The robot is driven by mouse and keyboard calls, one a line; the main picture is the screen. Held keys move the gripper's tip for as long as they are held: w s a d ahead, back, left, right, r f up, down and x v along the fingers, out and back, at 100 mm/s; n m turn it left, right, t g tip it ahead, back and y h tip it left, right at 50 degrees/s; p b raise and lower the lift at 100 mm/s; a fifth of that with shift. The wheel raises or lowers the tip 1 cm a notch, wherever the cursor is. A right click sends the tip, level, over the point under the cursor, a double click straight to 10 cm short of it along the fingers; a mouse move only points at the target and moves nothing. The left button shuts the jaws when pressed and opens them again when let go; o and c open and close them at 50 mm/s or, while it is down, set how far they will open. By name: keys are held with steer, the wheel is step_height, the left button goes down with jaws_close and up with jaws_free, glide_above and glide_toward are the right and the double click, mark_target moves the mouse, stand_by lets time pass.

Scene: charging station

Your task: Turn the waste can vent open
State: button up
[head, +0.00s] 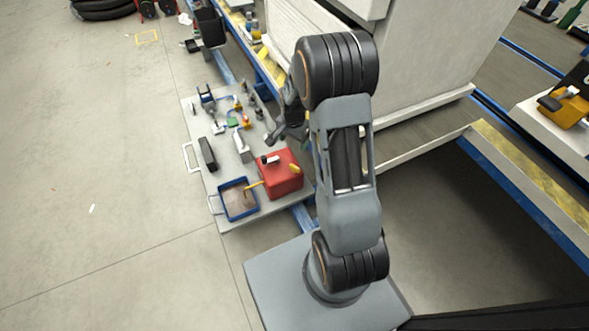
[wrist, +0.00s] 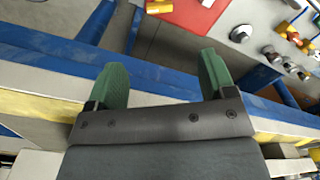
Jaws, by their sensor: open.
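The red waste can (head: 281,178) stands on a grey board beside the blue-edged bench. On its top are a black-and-white fitting (head: 268,160) and a small yellow piece (head: 295,168); I cannot tell which is the vent or how it is turned. My gripper (head: 280,133) is behind the can in the head view, partly hidden by my arm. In the wrist view my gripper (wrist: 162,70) shows two green fingers spread apart with nothing between them. Part of the red can (wrist: 190,16) shows at the top edge with a yellow piece (wrist: 158,6), beyond the fingertips.
A blue-rimmed tray (head: 222,206) lies left of the can. A dark box (head: 207,153) and several small fittings share the board. In the wrist view, blue rails (wrist: 60,60) pass behind the fingers. The floor to the left is mostly open.

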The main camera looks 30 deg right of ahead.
mark_target(295, 166)
steer(key=shift+m, duration=0.4)
steer(key=f+b, duration=0.2)
steer(key=f, duration=0.3)
steer(key=f+b, duration=0.1)
steer(key=f, duration=0.5)
steer(key=f+b, duration=0.2)
steer(key=f, duration=0.4)
steer(key=shift+w+d+b, duration=0.25)
steer(key=shift+d+b, duration=0.1)
steer(key=shift+d, duration=0.05)
steer(key=shift+r, duration=0.1)
steer(key=c, duration=0.9)
steer(key=shift+c, duration=0.2)
steer(key=shift+n, duration=0.3)
steer(key=n+p, duration=0.2)
steer(key=n, duration=0.3)
steer(key=shift+n, duration=0.3)
steer(key=n+p, duration=0.1)
steer(key=n, duration=0.4)
steer(key=shift+n, duration=0.6)
